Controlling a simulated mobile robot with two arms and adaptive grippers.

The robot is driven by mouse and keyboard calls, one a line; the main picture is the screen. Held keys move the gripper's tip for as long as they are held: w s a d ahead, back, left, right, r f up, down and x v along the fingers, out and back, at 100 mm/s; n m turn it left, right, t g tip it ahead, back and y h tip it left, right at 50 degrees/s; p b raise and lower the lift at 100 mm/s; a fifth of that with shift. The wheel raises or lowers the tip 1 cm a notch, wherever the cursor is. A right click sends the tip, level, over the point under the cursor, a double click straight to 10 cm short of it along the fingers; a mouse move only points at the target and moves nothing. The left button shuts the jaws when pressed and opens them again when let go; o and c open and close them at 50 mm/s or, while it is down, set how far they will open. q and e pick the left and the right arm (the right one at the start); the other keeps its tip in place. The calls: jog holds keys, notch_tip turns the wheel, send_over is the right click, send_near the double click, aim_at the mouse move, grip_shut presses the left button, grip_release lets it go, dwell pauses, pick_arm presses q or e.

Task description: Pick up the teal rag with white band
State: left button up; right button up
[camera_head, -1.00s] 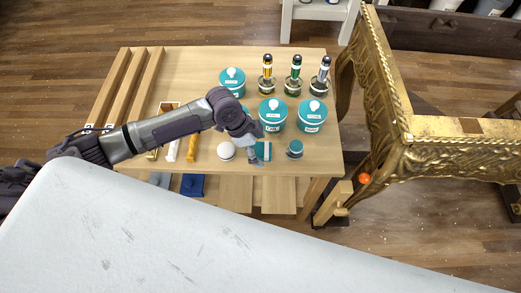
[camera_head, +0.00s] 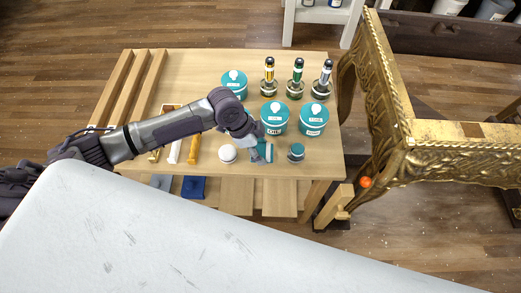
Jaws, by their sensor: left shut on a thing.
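The teal rag with white band (camera_head: 269,153) is near the front edge of the wooden table (camera_head: 218,64), between a white round jar and a small teal-lidded jar. My left gripper (camera_head: 261,155) reaches down to it from the left and is shut on it. The fingers hide part of the rag. I cannot tell whether the rag is clear of the table top. My right gripper is not in view.
Close by stand the white jar (camera_head: 228,154), the small teal-lidded jar (camera_head: 296,153) and several large teal-lidded tubs (camera_head: 274,117). Bottles (camera_head: 298,78) stand behind. A gilt console (camera_head: 392,90) is at the right. A pale surface (camera_head: 200,245) fills the foreground.

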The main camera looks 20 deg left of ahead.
aim_at(268, 155)
pick_arm(q)
jog(key=r, duration=0.2)
jog(key=s+r, duration=0.1)
jog(key=r, duration=0.1)
jog(key=shift+d, duration=0.4)
jog(key=s+d+r, duration=0.5)
jog(key=s+r, duration=0.1)
jog(key=s, duration=0.2)
jog(key=shift+s+d+p, duration=0.35)
jog(key=shift+s+p, duration=0.05)
jog(key=shift+p, duration=0.05)
jog(key=shift+r, duration=0.1)
